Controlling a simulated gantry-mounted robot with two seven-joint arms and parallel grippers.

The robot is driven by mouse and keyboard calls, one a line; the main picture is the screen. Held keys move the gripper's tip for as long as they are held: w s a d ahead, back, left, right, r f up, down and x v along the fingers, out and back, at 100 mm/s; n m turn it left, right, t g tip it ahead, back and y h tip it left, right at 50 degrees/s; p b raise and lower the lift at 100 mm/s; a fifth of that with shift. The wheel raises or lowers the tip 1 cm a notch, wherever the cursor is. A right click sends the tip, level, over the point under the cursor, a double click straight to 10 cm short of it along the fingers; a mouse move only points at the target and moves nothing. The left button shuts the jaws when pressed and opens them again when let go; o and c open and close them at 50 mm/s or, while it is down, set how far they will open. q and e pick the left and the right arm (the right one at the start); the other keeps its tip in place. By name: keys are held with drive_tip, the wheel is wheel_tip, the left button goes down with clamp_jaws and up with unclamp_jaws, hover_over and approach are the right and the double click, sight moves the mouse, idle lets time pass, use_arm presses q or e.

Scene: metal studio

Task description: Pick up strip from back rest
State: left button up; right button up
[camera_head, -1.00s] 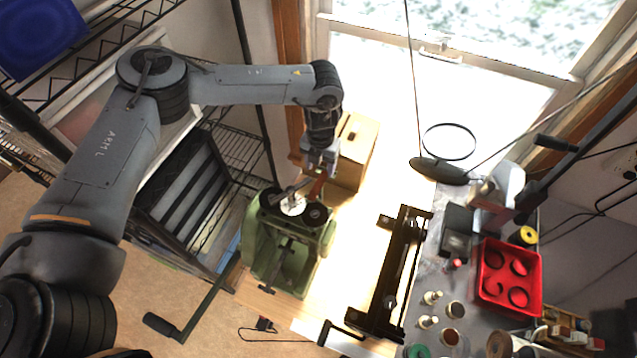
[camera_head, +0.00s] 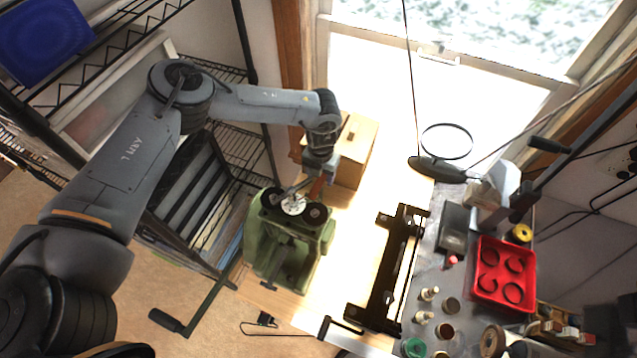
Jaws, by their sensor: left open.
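The green hand-cranked machine (camera_head: 287,250) stands on the wooden bench, with dark round knobs and a pale disc on its top. My left gripper (camera_head: 300,187) is over the back edge of this machine, pointing down, with its jaws open. A small reddish-brown piece (camera_head: 317,188) shows right beside the jaws at the back of the machine. It may be the strip, but it is too small to tell. The back rest is not clearly visible behind the gripper and machine. My right gripper is out of view.
A wooden box (camera_head: 357,150) stands just behind my left gripper. A long black tool (camera_head: 394,270) lies right of the machine. A red tray (camera_head: 503,274) and several small jars are on the grey surface farther right. The machine's crank handle (camera_head: 165,319) sticks out at front left.

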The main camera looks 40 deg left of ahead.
use_arm(q)
drive_tip(key=shift+f, duration=0.25)
idle(0.6)
clamp_jaws()
drive_tip(key=shift+r, duration=0.1)
